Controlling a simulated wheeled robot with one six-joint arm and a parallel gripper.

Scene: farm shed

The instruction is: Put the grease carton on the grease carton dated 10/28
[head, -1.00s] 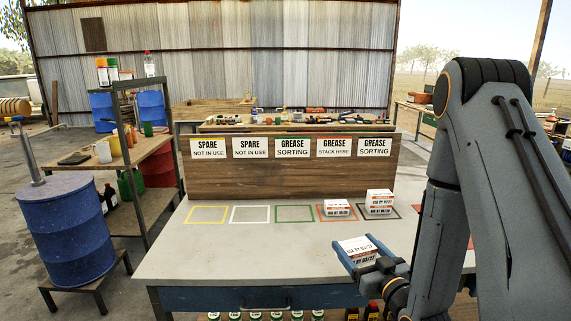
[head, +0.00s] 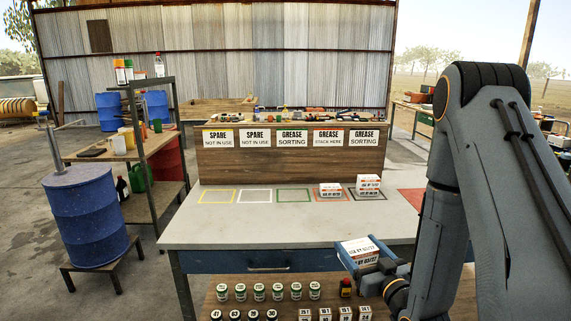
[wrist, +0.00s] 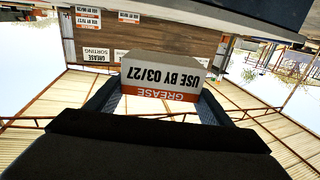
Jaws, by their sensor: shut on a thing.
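My gripper (head: 362,252) is shut on a white and orange grease carton (head: 358,247), held in front of the table's front edge. In the wrist view the held carton (wrist: 160,78) reads "GREASE" and "USE BY 03/27", upside down in the picture. Two more stand stacked in the dark square under the right "GREASE SORTING" sign (head: 364,138): an upper carton (head: 369,182) on a lower carton (head: 367,192). Their dates are too small to read.
The grey table (head: 250,230) has empty yellow (head: 217,196), white (head: 255,195) and green (head: 294,195) squares. A red patch (head: 411,201) lies at the right. A lower shelf (head: 260,303) holds several jars and small boxes. A blue drum (head: 90,220) stands left.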

